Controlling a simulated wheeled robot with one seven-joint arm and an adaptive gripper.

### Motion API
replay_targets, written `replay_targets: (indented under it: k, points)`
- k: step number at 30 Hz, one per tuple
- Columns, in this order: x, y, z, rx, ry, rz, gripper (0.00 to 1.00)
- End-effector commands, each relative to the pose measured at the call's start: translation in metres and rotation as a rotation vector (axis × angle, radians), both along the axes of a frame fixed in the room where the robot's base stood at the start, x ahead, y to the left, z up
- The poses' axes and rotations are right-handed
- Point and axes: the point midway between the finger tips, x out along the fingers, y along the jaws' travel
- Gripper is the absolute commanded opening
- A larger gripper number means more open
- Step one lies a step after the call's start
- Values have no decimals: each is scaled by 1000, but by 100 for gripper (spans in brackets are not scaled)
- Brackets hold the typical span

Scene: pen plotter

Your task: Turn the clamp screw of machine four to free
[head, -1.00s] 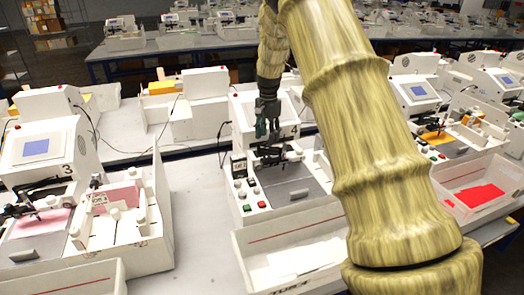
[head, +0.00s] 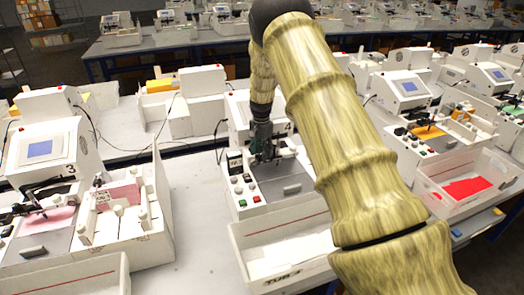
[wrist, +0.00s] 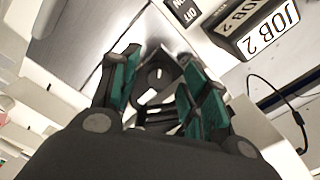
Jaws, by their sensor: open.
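Machine four (head: 240,112) is a white plotter with a "4" on its housing, left of my arm in the head view. My gripper (head: 264,155) is low over its dark pen carriage, in front of the housing. In the wrist view my gripper (wrist: 162,80) is open, with green fingers apart. Between them is a dark round part (wrist: 154,74) with a light bar mark, apparently the clamp screw; I cannot tell whether the fingers touch it. The head view hides the screw behind the gripper.
A "JOB 2" sign (wrist: 270,28) stands close on the right in the wrist view. Machine four's button panel (head: 241,190) and grey plate (head: 292,188) lie in front. A white tub (head: 285,255) is nearer. Machine three (head: 45,150) stands left, with bare table between.

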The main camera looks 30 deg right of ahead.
Motion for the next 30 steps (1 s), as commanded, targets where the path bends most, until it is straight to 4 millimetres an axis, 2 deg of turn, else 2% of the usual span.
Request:
replay_targets:
  k: [2, 3, 10, 22, 30]
  points:
    - [-1, -1, 0, 0, 0, -1, 46]
    - [-1, -1, 0, 0, 0, -1, 42]
    - [-1, -1, 0, 0, 0, -1, 0]
    - [-1, -1, 0, -1, -1, 30, 0]
    - [0, -1, -2, 0, -2, 184, 0]
